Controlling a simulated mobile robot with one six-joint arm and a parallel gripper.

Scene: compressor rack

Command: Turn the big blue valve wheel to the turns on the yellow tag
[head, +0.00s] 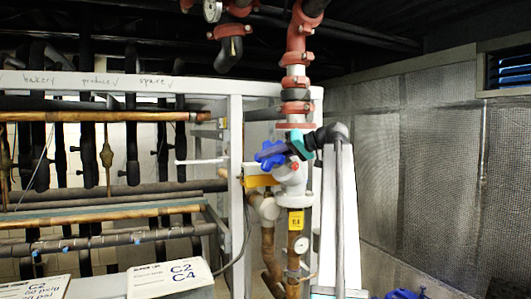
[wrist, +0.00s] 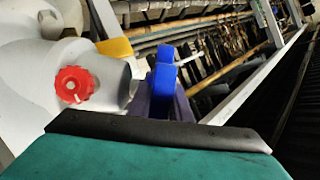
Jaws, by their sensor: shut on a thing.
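The big blue valve wheel (head: 268,154) is mounted on the left side of a white valve body (head: 291,180) on the vertical pipe. It shows edge-on in the wrist view (wrist: 165,82). My gripper (head: 284,149) comes in from the right and is shut on the wheel's upper right rim. The exact finger contact is partly hidden; in the wrist view my teal and black gripper parts fill the bottom. The yellow tag (head: 296,220) hangs below the valve; its dark marks are too small to read.
A small red knob (head: 295,166) sits close to the wheel; it also shows in the wrist view (wrist: 74,84). A grey frame post (head: 236,150) and horizontal pipes (head: 100,116) stand left. A gauge (head: 301,245) is below. A mesh wall (head: 410,150) bounds the right.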

